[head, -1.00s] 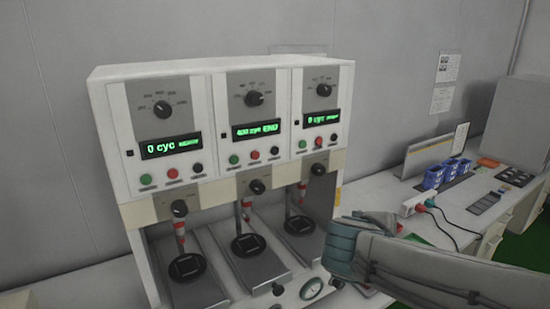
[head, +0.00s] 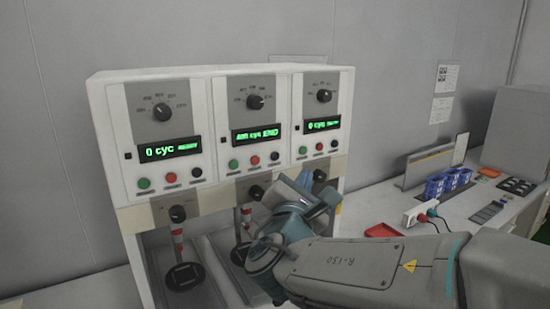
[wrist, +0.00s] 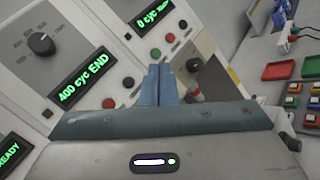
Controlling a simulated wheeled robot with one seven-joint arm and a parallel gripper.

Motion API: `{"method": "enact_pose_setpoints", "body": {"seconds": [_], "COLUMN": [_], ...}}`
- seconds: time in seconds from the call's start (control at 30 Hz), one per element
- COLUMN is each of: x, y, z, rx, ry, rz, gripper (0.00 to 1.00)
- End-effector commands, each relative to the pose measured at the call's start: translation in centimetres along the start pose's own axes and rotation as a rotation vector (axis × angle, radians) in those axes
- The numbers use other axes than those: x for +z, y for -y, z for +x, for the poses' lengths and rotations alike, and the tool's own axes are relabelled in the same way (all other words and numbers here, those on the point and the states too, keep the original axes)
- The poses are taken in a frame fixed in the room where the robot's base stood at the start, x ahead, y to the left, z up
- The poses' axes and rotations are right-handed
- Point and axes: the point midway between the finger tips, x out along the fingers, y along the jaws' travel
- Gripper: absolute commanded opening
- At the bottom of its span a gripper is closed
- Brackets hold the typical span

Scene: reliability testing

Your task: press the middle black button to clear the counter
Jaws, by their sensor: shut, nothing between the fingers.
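The test machine (head: 215,200) has three panels side by side. The middle panel's black button (head: 274,157) sits right of its red button (head: 255,161) and green button (head: 234,165), below the middle display (head: 257,132), which reads 400 cyc END. My gripper (head: 304,178) is shut and empty, just below and right of that black button in the head view.
The right panel's green button (head: 303,150) is close to my fingers. Black knobs stick out below the buttons, one at the middle (head: 257,193).

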Motion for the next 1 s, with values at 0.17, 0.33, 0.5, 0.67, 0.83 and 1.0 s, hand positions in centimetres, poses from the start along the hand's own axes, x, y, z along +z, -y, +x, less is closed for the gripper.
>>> {"method": "enact_pose_setpoints", "body": {"seconds": [0.17, 0.33, 0.5, 0.67, 0.83, 1.0], "x": [-0.5, -1.6, -2.9, -3.8, -4.3, -4.5], "y": [-0.5, -1.7, -2.9, -3.6, -4.2, -4.4], "z": [0.7, 2.2, 3.9, 5.2, 6.0, 6.1], "rx": [-0.001, 0.001, 0.0, -0.001, -0.002, -0.002], "ry": [0.0, 0.001, 0.001, 0.003, 0.001, 0.0], "rz": [-0.001, -0.003, -0.003, -0.001, 0.001, 0.002], "gripper": [0.0, 0.0, 0.0, 0.0, 0.0, 0.0]}}
